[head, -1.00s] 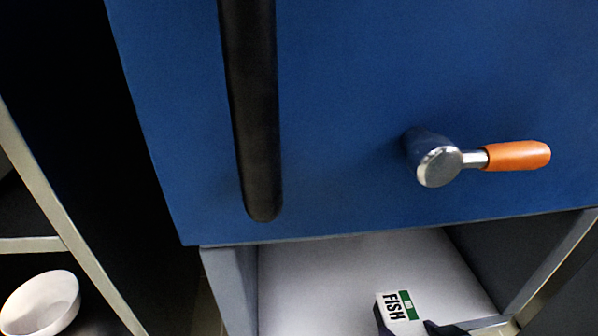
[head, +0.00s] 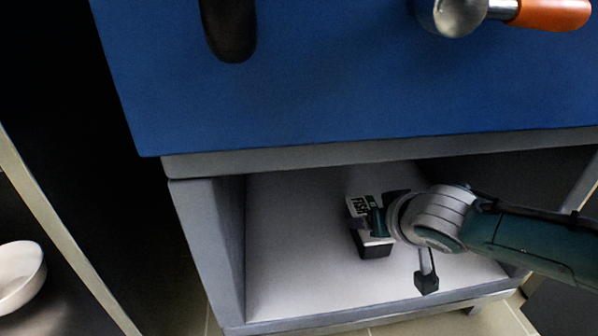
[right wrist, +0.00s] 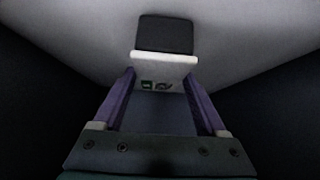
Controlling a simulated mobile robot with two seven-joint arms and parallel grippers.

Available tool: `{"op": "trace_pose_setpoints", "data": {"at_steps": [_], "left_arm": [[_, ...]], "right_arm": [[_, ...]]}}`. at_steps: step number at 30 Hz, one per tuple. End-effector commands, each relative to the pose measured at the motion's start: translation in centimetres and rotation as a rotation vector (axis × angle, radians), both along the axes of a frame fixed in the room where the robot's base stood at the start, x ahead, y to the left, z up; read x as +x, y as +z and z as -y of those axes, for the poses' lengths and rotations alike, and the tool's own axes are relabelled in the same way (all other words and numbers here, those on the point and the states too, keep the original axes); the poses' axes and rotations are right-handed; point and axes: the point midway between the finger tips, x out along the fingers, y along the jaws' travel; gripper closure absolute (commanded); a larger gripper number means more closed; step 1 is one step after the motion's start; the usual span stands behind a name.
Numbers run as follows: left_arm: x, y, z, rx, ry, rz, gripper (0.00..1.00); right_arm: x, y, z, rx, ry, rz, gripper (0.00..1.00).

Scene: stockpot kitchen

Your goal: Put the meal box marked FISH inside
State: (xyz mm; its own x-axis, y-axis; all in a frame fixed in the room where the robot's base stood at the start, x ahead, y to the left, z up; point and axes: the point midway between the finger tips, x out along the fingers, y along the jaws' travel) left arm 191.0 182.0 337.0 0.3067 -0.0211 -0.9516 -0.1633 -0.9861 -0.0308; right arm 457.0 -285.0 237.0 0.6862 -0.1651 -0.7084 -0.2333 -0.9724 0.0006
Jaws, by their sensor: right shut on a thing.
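The meal box marked FISH (head: 357,206) has a white top with black letters and a green patch, and a dark body. It is in the open compartment (head: 290,290) under the blue door. My right gripper (head: 374,224) reaches in from the right and is shut on the box. In the right wrist view the box (right wrist: 164,62) lies between the fingertips (right wrist: 160,80), its label partly in shadow. I cannot tell whether the box touches the compartment floor. My left gripper is not in view.
The blue door (head: 320,90) above is closed, with a black handle (head: 230,30) and an orange-tipped latch (head: 550,12). The compartment has a grey left wall (head: 207,250) and a front edge. A white bowl (head: 18,275) stands on a shelf at left. The compartment floor around the box looks clear.

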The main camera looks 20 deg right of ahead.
Motion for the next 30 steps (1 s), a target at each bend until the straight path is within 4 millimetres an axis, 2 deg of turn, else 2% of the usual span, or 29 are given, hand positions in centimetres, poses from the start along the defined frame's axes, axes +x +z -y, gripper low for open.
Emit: {"op": "trace_pose_setpoints", "data": {"at_steps": [1, 12, 13, 20, 26, 30], "left_arm": [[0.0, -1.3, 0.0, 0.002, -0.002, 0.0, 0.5], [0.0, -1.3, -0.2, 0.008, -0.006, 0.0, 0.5], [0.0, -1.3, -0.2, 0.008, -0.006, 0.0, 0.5], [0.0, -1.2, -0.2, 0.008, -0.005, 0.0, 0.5], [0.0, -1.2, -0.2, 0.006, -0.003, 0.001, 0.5], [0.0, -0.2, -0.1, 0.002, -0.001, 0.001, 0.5]], "right_arm": [[0.1, -1.2, 0.0, 0.0, 0.001, 0.004, 1.0], [0.1, -1.2, 0.0, 0.001, -0.001, 0.003, 1.0], [0.0, -1.3, 0.0, 0.002, -0.001, 0.002, 0.24], [0.0, -1.2, 0.0, 0.001, 0.0, 0.002, 0.0], [0.0, -1.1, 0.0, 0.001, 0.0, 0.002, 0.0], [-0.3, -0.3, -0.1, 0.002, 0.001, 0.001, 0.0]]}}
